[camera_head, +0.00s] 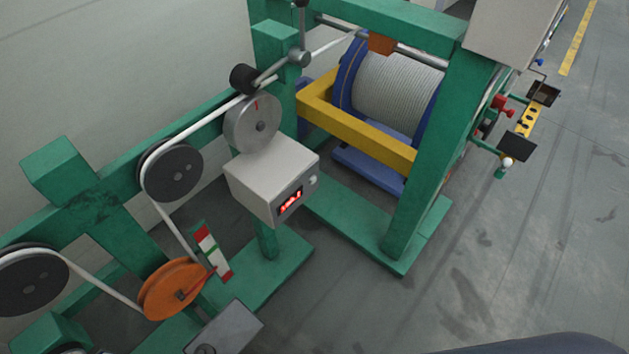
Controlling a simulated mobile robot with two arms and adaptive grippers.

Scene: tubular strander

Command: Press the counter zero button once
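A light grey counter box (262,180) stands on a green post in the middle of the head view. Its front face carries a lit red display (290,201); the digits are too small to read. A small pale round button (312,181) sits on the same face, to the right of the display and a little higher. A metal measuring wheel (252,122) is just above the box, with the cable running over it. Neither of my grippers is in view, and nothing touches the counter box.
Black pulleys (172,172) and an orange pulley (171,290) carry the cable at the left. A cable drum (397,90) sits in a yellow frame (362,137) behind the box. A green upright (430,160) stands right of it. The grey floor (510,240) at the right is clear.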

